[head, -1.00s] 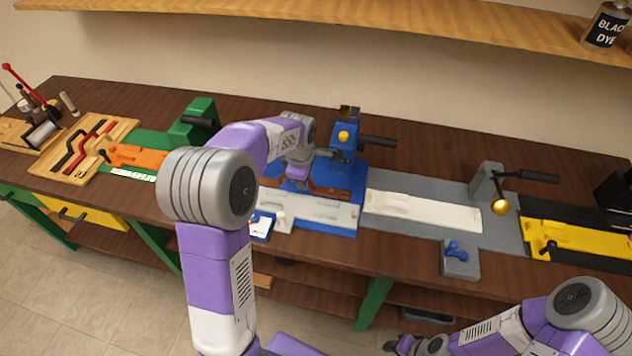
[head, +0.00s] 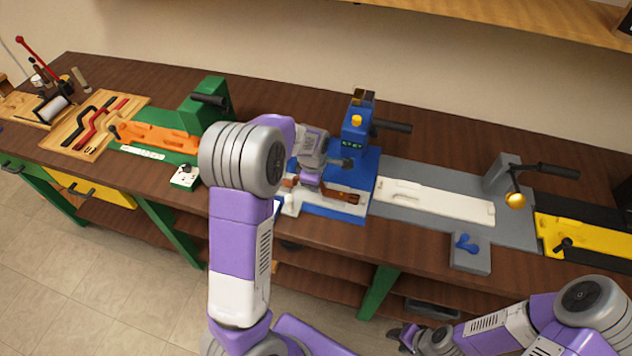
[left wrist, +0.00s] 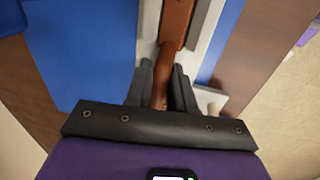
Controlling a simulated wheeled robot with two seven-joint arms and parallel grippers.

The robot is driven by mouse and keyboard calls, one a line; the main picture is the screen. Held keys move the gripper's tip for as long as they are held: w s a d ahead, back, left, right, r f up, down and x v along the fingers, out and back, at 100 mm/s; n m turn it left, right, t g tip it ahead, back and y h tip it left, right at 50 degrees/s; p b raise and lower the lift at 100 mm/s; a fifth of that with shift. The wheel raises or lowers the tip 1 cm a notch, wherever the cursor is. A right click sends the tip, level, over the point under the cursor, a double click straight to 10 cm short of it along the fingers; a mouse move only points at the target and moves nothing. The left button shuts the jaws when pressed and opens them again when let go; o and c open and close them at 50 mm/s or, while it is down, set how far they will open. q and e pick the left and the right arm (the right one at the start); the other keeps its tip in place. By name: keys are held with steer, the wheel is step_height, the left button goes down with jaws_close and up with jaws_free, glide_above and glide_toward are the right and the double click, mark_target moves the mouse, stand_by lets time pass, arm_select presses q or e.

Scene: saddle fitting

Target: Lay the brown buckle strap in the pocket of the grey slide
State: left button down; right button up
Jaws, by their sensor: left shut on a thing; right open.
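The brown buckle strap (head: 336,193) is in my left gripper (head: 297,190) at the blue station. The left wrist view shows the strap (left wrist: 178,25) running lengthwise away from between the two dark fingers (left wrist: 160,95), which are shut on its near end. The pale grey slide (head: 348,207) lies under the strap, and its surface (left wrist: 208,25) shows on both sides of the strap in the left wrist view. I cannot tell whether the strap touches the pocket floor or hovers above it. My right gripper (head: 402,338) is open and empty, low in front of the bench.
The blue press (head: 357,135) with its dark lever stands behind the slide. A grey fixture with a white piece (head: 435,200) is to the right, then a yellow one (head: 585,238). A green station with an orange part (head: 155,138) is to the left.

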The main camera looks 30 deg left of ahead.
arm_select(q)
steer(key=c, duration=1.4)
jaws_free()
steer(key=shift+f, duration=0.1)
steer(key=o, duration=0.4)
steer(key=shift+r, duration=0.25)
steer(key=r, duration=0.4)
steer(key=s+r+p, duration=0.1)
steer(key=r, duration=0.2)
steer(key=s+r+p, duration=0.1)
steer(key=r, duration=0.3)
steer(key=shift+s+d+r, duration=0.15)
steer(key=shift+d+r, duration=0.1)
steer(key=shift+r, duration=0.05)
